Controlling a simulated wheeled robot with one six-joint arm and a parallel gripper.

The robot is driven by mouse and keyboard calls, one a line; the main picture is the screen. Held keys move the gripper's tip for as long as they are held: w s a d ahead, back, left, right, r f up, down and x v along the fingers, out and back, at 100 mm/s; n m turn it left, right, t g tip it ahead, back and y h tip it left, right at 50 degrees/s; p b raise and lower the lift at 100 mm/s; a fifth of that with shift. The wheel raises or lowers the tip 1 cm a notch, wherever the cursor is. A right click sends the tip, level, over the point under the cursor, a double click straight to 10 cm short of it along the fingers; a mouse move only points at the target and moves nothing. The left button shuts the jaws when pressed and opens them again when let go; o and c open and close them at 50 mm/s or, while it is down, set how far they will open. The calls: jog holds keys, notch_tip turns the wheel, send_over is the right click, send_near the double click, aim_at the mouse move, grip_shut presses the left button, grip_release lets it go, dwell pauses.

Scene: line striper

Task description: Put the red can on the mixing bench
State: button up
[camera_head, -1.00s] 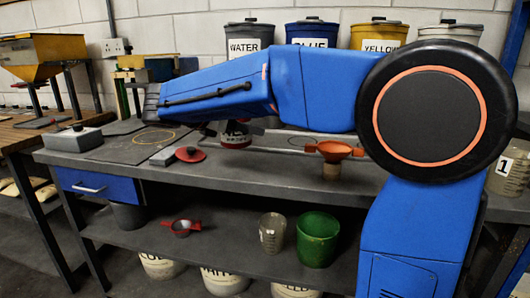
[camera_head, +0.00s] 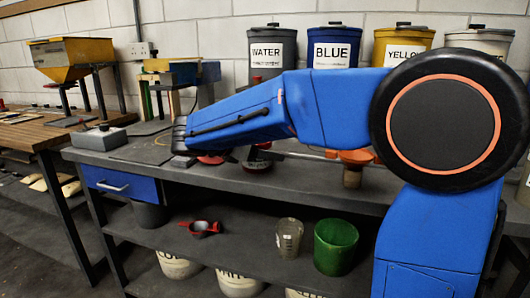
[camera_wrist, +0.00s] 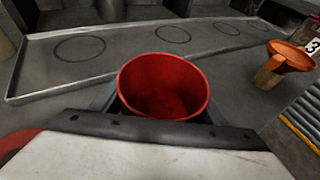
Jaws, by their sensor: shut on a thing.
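The red can (camera_wrist: 163,85) is an open, empty-looking red cup in the wrist view, upright between the jaws. My gripper (camera_wrist: 160,104) is shut on it, with a dark finger on each side.
A red lid (camera_head: 211,158) lies left of the can. An orange funnel on a stand (camera_head: 352,177) is to the right. Large labelled tubs, including WATER (camera_head: 273,55) and BLUE (camera_head: 333,48), stand behind. A shallow ringed tray (camera_wrist: 125,45) lies beyond the can. The lower shelf holds a green bucket (camera_head: 335,247).

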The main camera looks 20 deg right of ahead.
jog(key=o, duration=1.6)
jog(key=shift+r, duration=0.2)
jog(key=v, duration=1.2)
